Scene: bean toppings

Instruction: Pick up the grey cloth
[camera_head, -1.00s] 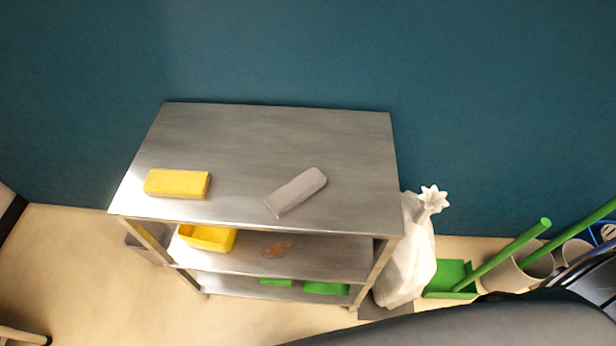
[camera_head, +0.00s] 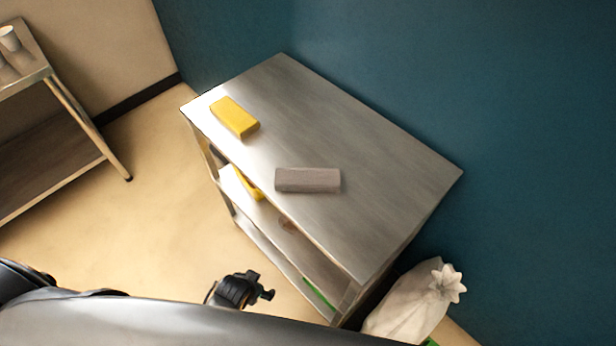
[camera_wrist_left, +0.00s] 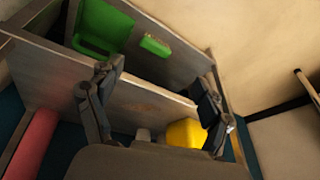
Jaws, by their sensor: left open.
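The grey cloth (camera_head: 308,180) is a folded block lying flat on the bare metal top of the shelf unit (camera_head: 360,165), close to its front edge. My left gripper (camera_head: 262,292) shows only partly in the head view, low in front of the shelf unit, well apart from the cloth and below it in the picture. In the left wrist view its two dark fingers (camera_wrist_left: 158,78) are spread with nothing between them. That view faces the lower shelves, and the grey cloth is not seen there. My right gripper is not in view.
A yellow cloth (camera_head: 234,117) lies on the same top, left of the grey one. A white bag (camera_head: 405,305) stands at the unit's right end. The lower shelves hold a yellow container (camera_wrist_left: 185,134) and green items (camera_wrist_left: 100,28). Another metal table (camera_head: 60,140) stands at left.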

